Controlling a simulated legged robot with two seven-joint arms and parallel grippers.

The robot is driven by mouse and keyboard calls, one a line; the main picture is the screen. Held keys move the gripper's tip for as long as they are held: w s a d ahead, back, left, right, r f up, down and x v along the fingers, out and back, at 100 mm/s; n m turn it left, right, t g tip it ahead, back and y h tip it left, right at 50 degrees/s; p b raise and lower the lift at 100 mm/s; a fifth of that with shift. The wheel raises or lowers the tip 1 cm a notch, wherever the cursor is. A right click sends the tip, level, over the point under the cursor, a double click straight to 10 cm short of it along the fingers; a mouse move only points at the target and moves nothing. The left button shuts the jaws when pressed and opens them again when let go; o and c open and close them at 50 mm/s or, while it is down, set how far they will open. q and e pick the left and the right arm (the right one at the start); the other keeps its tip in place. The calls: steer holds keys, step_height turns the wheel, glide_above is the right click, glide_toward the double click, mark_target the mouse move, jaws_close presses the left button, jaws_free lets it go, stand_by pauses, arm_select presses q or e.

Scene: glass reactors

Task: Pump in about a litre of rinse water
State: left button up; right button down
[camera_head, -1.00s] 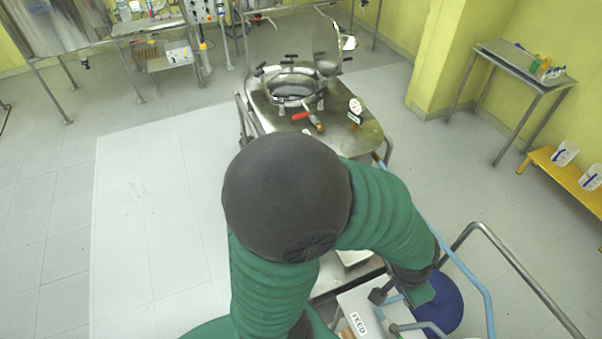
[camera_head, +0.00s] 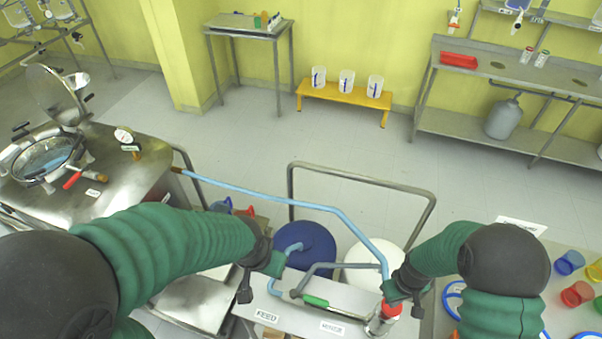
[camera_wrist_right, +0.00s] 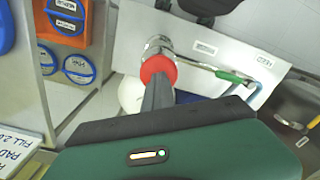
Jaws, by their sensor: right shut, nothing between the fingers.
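The pump (camera_head: 380,322) has a red ring or button on top (camera_head: 391,309); it also shows in the right wrist view (camera_wrist_right: 158,69). My right gripper (camera_wrist_right: 157,92) is shut and empty, its tips over or against the red part; contact cannot be told. A green-handled valve lever (camera_head: 315,300) sits left of the pump, by grey pipework and the labels FEED (camera_head: 266,317) and RINSE (camera_head: 332,328). A blue drum (camera_head: 304,250) and a white drum (camera_head: 374,264) stand behind. My left gripper (camera_head: 270,266) is near the FEED side; its jaws are unclear.
A light-blue hose (camera_head: 290,198) links the pump area to the steel vessel (camera_head: 122,180), whose round lid (camera_head: 56,95) stands open. A metal rail (camera_head: 355,174) encloses the drums. A counter with coloured cups (camera_head: 577,294) is at right.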

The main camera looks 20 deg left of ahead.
step_height(320, 180, up, 8)
steer(key=p, duration=0.7)
steer(key=shift+d, duration=0.15)
steer(key=shift+f, duration=0.1)
step_height(320, 180, down, 8)
steer(key=b, duration=0.6)
steer(key=shift+f, duration=0.2)
steer(key=shift+r, duration=0.25)
step_height(320, 180, up, 8)
steer(key=p, duration=0.6)
